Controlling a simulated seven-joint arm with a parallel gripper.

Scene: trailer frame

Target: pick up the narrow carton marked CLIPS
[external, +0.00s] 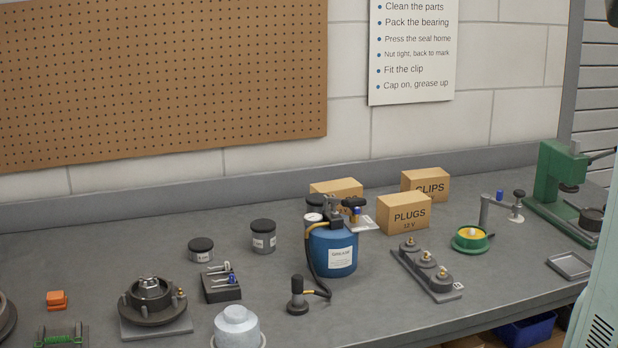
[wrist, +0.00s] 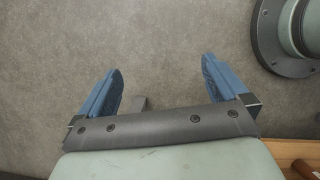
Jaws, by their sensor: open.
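The narrow carton marked CLIPS (external: 425,186) stands at the back of the bench, near the wall, in the external view. It is a tan box, partly hidden by the carton marked PLUGS (external: 403,214) in front of it. My gripper (wrist: 160,85) shows in the wrist view with its two blue fingers spread wide and nothing between them. It is over a plain grey surface, and no carton shows in that view. My gripper is not visible in the external view, so its distance from the carton cannot be told.
A third carton (external: 337,188) stands left of PLUGS, partly behind the blue grease canister (external: 333,252). A stand with an arm (external: 484,210) and a green press (external: 560,180) are to the right. A block with several knobs (external: 427,272) lies in front.

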